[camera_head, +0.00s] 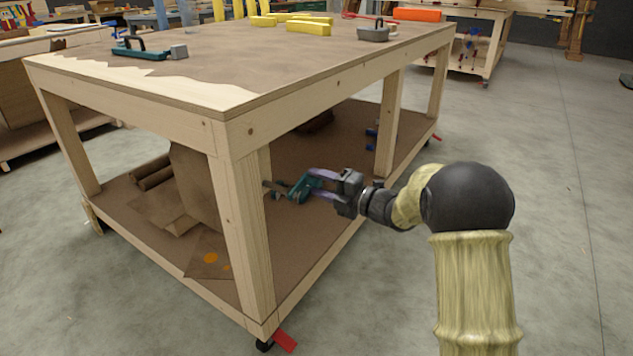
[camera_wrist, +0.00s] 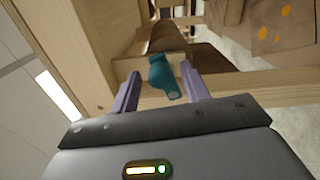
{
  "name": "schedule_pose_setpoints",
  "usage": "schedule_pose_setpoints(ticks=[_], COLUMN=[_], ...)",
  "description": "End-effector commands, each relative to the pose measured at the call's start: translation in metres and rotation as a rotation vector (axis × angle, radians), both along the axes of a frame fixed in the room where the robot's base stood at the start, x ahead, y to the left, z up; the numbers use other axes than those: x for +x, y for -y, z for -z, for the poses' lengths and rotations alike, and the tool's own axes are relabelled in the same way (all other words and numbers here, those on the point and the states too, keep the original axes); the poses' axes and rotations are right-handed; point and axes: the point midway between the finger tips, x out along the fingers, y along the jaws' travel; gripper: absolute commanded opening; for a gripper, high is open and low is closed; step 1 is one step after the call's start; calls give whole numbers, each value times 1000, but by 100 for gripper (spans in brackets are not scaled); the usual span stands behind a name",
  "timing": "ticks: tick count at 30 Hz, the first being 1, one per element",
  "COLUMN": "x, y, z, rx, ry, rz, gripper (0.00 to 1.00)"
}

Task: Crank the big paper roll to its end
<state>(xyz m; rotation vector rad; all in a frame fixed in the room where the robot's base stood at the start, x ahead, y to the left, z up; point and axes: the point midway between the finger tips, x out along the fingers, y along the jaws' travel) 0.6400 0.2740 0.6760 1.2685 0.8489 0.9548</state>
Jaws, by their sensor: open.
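A large brown paper form (camera_head: 195,185), seemingly the big paper roll, is on the lower shelf of the workbench, partly hidden by the front leg. A teal part with a grey stem (camera_head: 298,189), perhaps the crank handle, is just left of my gripper (camera_head: 314,183) under the tabletop. My gripper is open, its purple fingers pointing at the teal part. In the wrist view the teal part (camera_wrist: 162,76) shows between the two fingertips of my gripper (camera_wrist: 160,74); I cannot tell whether they touch it. A brown rounded form shows behind it.
The wooden workbench (camera_head: 251,132) has legs close to my arm and a red caster lever (camera_head: 284,340) at the front corner. Smaller brown rolls (camera_head: 150,172) and an orange-spotted sheet (camera_head: 209,258) lie on the lower shelf.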

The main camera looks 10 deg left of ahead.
Motion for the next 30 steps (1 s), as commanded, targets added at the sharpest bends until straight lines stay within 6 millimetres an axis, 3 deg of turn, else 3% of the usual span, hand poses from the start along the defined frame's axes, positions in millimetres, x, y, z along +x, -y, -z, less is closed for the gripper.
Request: schedule_pose_setpoints(ticks=[21, 30], x=[-52, -62], y=[129, 149], z=[-3, 0], rx=[0, -1], ry=[-2, 0], rz=[6, 1], gripper=[46, 46])
